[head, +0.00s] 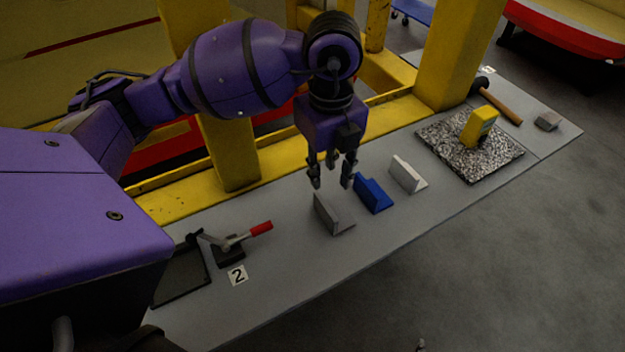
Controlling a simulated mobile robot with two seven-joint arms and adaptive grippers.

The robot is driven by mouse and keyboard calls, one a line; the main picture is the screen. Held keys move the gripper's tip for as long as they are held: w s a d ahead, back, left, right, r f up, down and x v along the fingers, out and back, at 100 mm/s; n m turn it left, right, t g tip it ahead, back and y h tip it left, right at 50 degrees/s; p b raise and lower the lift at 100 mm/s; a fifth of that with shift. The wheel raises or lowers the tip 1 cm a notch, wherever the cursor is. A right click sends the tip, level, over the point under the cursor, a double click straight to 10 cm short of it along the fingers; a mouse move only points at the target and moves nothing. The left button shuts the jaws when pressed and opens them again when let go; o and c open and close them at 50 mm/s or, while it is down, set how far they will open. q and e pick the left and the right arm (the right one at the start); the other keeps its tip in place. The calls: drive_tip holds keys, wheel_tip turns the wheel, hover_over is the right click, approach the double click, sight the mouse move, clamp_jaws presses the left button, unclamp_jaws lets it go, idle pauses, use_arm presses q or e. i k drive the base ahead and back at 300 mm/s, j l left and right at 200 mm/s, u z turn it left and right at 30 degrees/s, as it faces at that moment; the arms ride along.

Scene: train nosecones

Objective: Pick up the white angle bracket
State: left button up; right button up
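The white angle bracket (407,175) stands on the grey table, the farthest right of three brackets in a row. The blue bracket (373,194) is to its left, and a grey bracket (332,214) is left of that. My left gripper (331,182) points down above the table, its fingers apart and nothing between them. It hangs over the area by the grey and blue brackets, to the left of the white one. My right gripper is not in view.
A red-handled toggle clamp (240,240) and a label "2" (237,275) are at the table's left. A speckled mat (470,150) with a yellow object (478,126), a hammer (505,104) and a small grey block (547,121) are at the right. Yellow posts (450,55) stand behind.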

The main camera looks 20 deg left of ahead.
sight(406, 176)
drive_tip(key=k+l, duration=0.25)
drive_tip(key=k, duration=0.25)
drive_tip(key=k+l, duration=0.25)
drive_tip(key=k, duration=0.2)
